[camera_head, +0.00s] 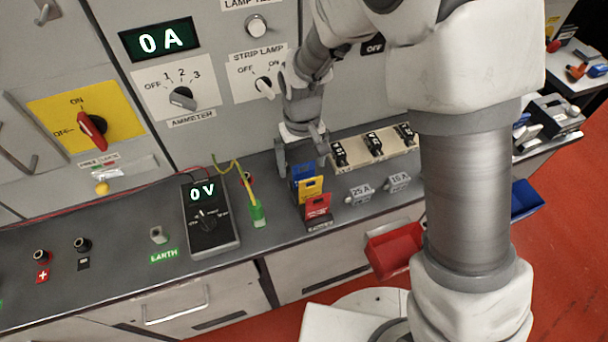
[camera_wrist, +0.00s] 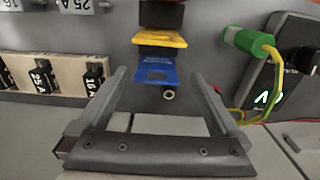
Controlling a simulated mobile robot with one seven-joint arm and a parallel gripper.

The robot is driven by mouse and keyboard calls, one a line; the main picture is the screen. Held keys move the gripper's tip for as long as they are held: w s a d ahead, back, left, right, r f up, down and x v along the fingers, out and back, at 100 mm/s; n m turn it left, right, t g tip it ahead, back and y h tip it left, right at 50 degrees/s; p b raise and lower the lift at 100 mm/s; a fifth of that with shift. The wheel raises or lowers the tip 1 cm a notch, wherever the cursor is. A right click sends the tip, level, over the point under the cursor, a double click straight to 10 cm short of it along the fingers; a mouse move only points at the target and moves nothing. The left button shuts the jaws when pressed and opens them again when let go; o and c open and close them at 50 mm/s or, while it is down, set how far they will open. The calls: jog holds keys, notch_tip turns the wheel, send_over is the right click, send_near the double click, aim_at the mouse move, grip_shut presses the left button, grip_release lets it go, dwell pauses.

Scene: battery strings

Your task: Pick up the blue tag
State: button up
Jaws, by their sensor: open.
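The blue tag (camera_head: 301,171) stands in a row with a yellow tag (camera_head: 310,188) and a red tag (camera_head: 318,206) on the grey bench top. It is the rearmost of the three. My gripper (camera_head: 301,150) is above and around the back of the blue tag in the head view. In the wrist view my gripper (camera_wrist: 158,80) is open and empty, its fingers on either side. Whether a finger touches the tag cannot be told.
A multimeter (camera_head: 210,220) and a green clip (camera_head: 257,213) with a yellow-green lead stand left of the tags. A beige fuse block (camera_head: 374,150) is close on the right, with loose 25 A and 16 A pieces (camera_head: 360,194) before it. The panel (camera_head: 225,90) rises behind.

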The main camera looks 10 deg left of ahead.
aim_at(304, 174)
notch_tip(304, 174, down, 5)
jog(key=shift+w+d+f, duration=0.1)
jog(key=shift+w, duration=0.05)
jog(key=c, duration=1.3)
